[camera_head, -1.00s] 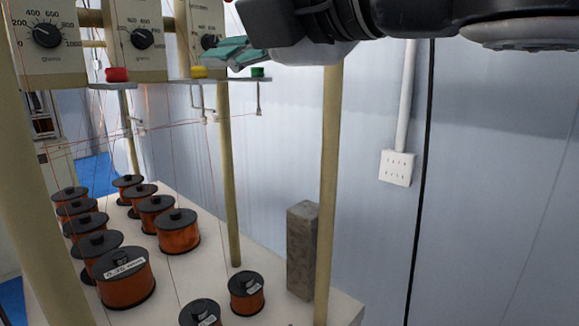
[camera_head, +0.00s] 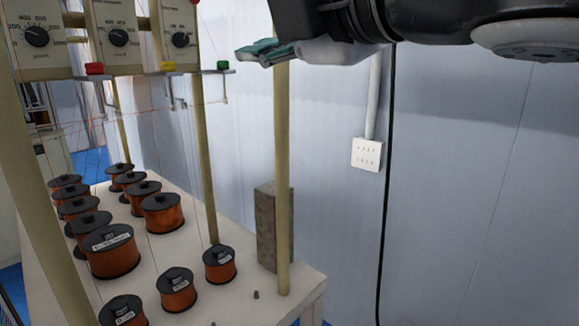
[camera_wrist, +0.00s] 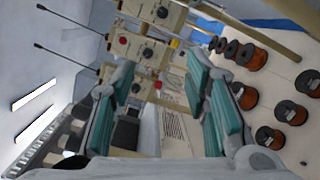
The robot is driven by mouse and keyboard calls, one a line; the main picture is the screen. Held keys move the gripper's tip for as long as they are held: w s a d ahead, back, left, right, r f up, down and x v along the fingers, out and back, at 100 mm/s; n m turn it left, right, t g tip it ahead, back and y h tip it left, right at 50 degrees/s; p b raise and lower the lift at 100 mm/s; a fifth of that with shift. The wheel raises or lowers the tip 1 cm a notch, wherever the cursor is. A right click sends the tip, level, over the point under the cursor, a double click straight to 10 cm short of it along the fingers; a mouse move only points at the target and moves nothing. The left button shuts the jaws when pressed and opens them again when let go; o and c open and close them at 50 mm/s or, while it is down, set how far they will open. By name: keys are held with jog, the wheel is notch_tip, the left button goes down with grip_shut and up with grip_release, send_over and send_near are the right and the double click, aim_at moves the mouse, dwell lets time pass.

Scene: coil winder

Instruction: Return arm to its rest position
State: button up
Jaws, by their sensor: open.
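My gripper (camera_head: 265,52) is at the top middle of the head view, with teal finger pads, in front of the wall and close to the right-hand pole of the winder frame. In the wrist view my gripper (camera_wrist: 165,105) has its two teal-padded fingers spread apart with nothing between them. Beyond the fingers, the tension dial boxes (camera_wrist: 150,50) of the coil winder show. My arm runs along the top right of the head view. The rest of the arm is out of view.
Dial boxes (camera_head: 118,38) with red, yellow and green knobs hang left of my gripper. Copper wire spools (camera_head: 110,255) stand on a white table (camera_head: 270,310) below. A tan pole (camera_head: 282,180) and a grey block (camera_head: 265,225) stand at its right.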

jog(key=w+d+f+m+t+h, duration=0.1)
jog(key=w+d+f+m+h, duration=0.1)
jog(key=d+f+m+h, duration=0.4)
jog(key=w+d+f+m+t+h, duration=0.15)
jog(key=d+m+h, duration=0.25)
jog(key=d+m, duration=0.45)
jog(key=s+d+f+m+g+h, duration=0.25)
jog(key=d+f+m, duration=0.2)
jog(key=f, duration=0.25)
jog(key=s+d+f+m+g+h, duration=0.2)
jog(key=s+d+f+m+g, duration=0.15)
jog(key=d+f, duration=0.25)
jog(key=s+a+f+m+g+y, duration=0.25)
jog(key=s+f+m+g, duration=0.6)
jog(key=s+f, duration=0.7)
notch_tip(320, 180, up, 18)
jog(key=s+n+t+p, duration=0.1)
jog(key=t+p, duration=0.1)
jog(key=p, duration=1.3)
jog(key=shift+s+d+r+y, duration=0.15)
jog(key=shift+y, duration=0.15)
jog(key=shift+o, duration=0.2)
